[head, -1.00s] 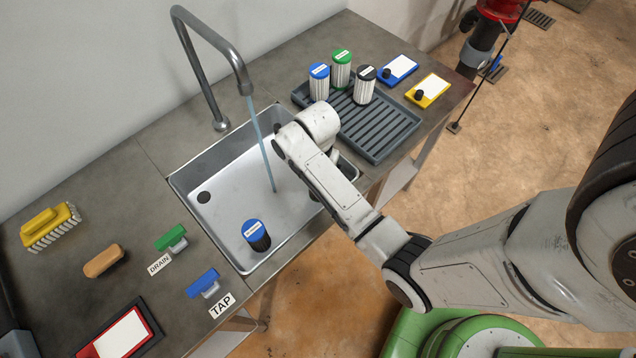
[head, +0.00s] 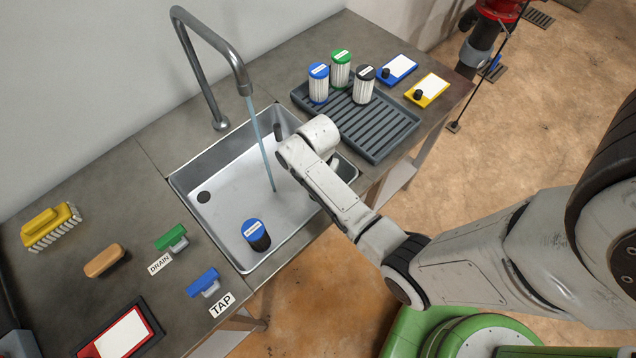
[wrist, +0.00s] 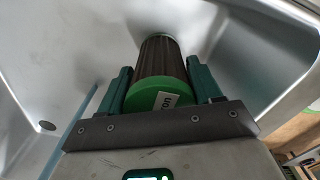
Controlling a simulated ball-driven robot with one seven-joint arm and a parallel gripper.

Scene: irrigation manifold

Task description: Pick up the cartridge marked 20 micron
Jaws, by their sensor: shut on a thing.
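My gripper (wrist: 160,78) is shut on a cartridge with a green cap (wrist: 155,93) and a dark ribbed body (wrist: 160,57), as the wrist view shows. One finger lies on each side of it. Only part of the cap's label shows, so its marking cannot be read. In the head view my arm hides the gripper and this cartridge at the right of the sink. A dark cartridge with a blue cap (head: 256,233) stands in the sink near its front left; its label is too small to read.
The metal sink (head: 225,170) has water running from the tap spout (head: 245,88). A ridged grey tray (head: 385,128) holds white cartridges with blue (head: 318,85), green (head: 340,70) and black (head: 364,88) caps. DRAIN (head: 172,238) and TAP (head: 204,283) handles sit left of the sink.

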